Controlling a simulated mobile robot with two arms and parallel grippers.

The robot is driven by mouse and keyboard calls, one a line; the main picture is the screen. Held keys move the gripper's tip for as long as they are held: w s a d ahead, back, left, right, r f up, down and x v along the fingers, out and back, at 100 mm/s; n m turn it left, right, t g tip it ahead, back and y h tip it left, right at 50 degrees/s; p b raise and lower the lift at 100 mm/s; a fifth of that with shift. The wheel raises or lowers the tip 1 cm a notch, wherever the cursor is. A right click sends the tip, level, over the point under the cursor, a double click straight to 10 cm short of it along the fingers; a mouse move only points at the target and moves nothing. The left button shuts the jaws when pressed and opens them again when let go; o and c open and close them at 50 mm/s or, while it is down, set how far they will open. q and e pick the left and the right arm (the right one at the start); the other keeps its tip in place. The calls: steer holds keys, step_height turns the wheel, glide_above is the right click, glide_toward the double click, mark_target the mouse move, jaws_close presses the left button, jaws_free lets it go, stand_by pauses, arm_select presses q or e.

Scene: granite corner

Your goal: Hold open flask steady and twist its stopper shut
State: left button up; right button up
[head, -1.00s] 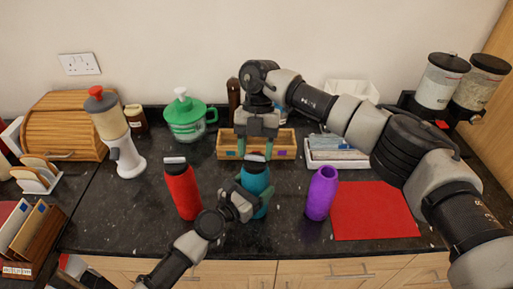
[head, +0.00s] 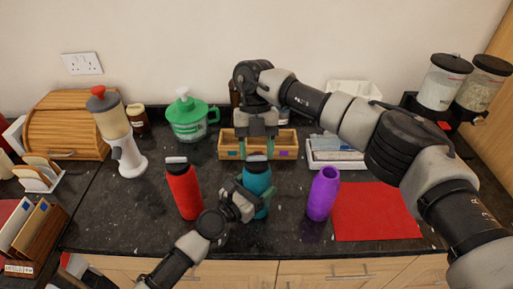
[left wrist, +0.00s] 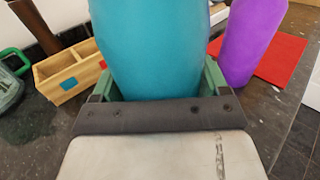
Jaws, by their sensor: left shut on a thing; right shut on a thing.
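A teal flask (head: 258,181) stands upright on the counter. Its dark stopper with a pale top (head: 257,159) is at its mouth; whether it is fully seated cannot be told. My left gripper (head: 246,203) is shut around the flask's body from the front left; the left wrist view shows the teal body (left wrist: 150,45) between its green fingers, with the top out of frame. My right gripper (head: 257,146) points down over the flask and is shut on the stopper; the contact is small and partly hidden.
A red flask (head: 184,193) with a stopper stands to the left. A purple flask (head: 322,194) with no visible stopper stands to the right, beside a red mat (head: 375,213). A wooden box (head: 229,149), a white tray (head: 335,161) and a green-lidded jug (head: 187,117) are behind.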

steer(key=o, duration=0.9)
steer(key=shift+f, duration=0.15)
steer(key=shift+o, duration=0.2)
steer(key=v, duration=1.2)
arm_select(q)
steer(key=o, duration=1.1)
steer(key=shift+o, duration=0.2)
